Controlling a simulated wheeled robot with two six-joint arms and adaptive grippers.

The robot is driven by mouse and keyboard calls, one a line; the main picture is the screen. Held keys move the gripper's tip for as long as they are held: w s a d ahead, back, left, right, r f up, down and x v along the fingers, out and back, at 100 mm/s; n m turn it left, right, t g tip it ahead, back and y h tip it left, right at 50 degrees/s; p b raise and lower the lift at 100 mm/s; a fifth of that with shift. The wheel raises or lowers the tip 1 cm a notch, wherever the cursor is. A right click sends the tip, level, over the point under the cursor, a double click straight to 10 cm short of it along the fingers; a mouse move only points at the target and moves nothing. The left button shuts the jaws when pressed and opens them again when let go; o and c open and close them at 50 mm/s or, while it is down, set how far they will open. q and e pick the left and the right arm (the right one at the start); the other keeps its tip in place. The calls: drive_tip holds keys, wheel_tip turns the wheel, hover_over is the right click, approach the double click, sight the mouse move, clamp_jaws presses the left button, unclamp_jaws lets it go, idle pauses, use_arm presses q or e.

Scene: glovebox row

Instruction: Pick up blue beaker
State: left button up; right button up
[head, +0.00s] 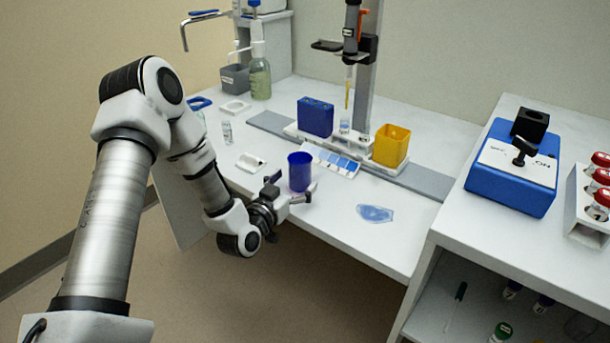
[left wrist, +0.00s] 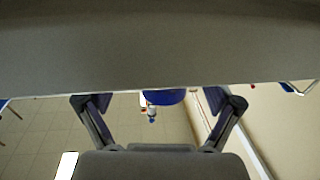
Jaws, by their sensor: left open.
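The blue beaker (head: 300,171) stands upright near the front edge of the white bench. My left gripper (head: 291,188) is open at the beaker's near side, with one finger to its left and one to its right. In the left wrist view, part of the blue beaker (left wrist: 165,97) shows between the spread fingers of my left gripper (left wrist: 158,104), with gaps on both sides. A grey band hides the rest of it there. The beaker's base is partly hidden by the gripper in the head view. My right gripper is not in view.
A blue block (head: 315,117) and a yellow container (head: 391,145) stand behind on a white rack. A blue-and-white card (head: 332,160) lies close behind the beaker. A flat blue piece (head: 375,214) lies to the right. A small white holder (head: 251,162) sits to the left.

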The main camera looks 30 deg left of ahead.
sight(294, 178)
use_arm(q)
drive_tip(key=w, duration=0.4)
drive_tip(key=shift+a, duration=0.4)
drive_tip(key=shift+s, duration=0.15)
drive_tip(key=shift+s+r, duration=0.1)
drive_tip(key=c, duration=1.3)
